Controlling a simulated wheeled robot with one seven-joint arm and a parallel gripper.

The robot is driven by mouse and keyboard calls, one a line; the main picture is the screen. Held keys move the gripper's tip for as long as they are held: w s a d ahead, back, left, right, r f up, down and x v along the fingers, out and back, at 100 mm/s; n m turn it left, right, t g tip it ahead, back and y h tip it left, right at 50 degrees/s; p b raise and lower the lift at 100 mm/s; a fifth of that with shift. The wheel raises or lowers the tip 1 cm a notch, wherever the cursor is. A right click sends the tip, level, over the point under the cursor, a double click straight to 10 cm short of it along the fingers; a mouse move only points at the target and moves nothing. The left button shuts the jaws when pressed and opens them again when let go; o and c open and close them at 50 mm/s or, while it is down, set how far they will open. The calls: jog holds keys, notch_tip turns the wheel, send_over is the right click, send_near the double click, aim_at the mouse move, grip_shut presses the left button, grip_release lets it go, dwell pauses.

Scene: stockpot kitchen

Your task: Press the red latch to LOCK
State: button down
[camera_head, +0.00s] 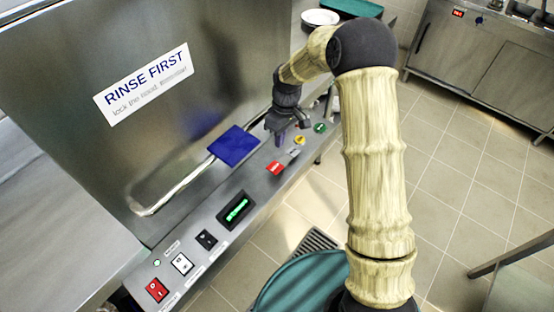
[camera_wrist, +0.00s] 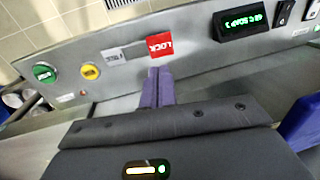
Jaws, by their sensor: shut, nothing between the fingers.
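The red latch (camera_head: 276,168) is a small flat plate on the steel control panel's front strip. In the wrist view the red latch (camera_wrist: 160,43) shows white lettering that reads LOCK upside down. A grey plate (camera_wrist: 114,55) with small lettering sits beside it. My gripper (camera_head: 279,139) is over the panel, just behind the latch in the head view. In the wrist view my gripper's purple fingers (camera_wrist: 157,72) are shut together and empty, their tips close below the latch's edge in the picture. I cannot tell whether they touch it.
Yellow (camera_head: 300,140) and green (camera_head: 320,127) buttons lie beyond the latch. A green-lit display (camera_head: 237,209), a black switch (camera_head: 206,239), a white switch (camera_head: 181,264) and a red switch (camera_head: 157,290) lie nearer. A blue plate (camera_head: 233,146) juts over the panel beside a metal bar.

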aim_at(274, 170)
jog(key=f, duration=0.3)
jog(key=f+p, duration=0.1)
jog(key=f, duration=0.2)
jog(key=s+a+f+p, duration=0.1)
jog(key=f, duration=0.3)
jog(key=shift+s, duration=0.1)
jog(key=shift+s+a+f+t+h+b, duration=0.3)
jog(key=shift+f+t+h+b, duration=0.15)
jog(key=shift+b, duration=0.3)
jog(key=shift+s+a+f+b, duration=0.15)
jog(key=shift+s+f+b, duration=0.2)
jog(key=shift+b, duration=0.25)
jog(key=shift+s+f, duration=0.1)
notch_tip(274, 170, up, 18)
jog(key=b, duration=0.1)
jog(key=shift+w+d+b, duration=0.2)
jog(key=shift+w+b, duration=0.15)
jog(key=shift+b, duration=0.05)
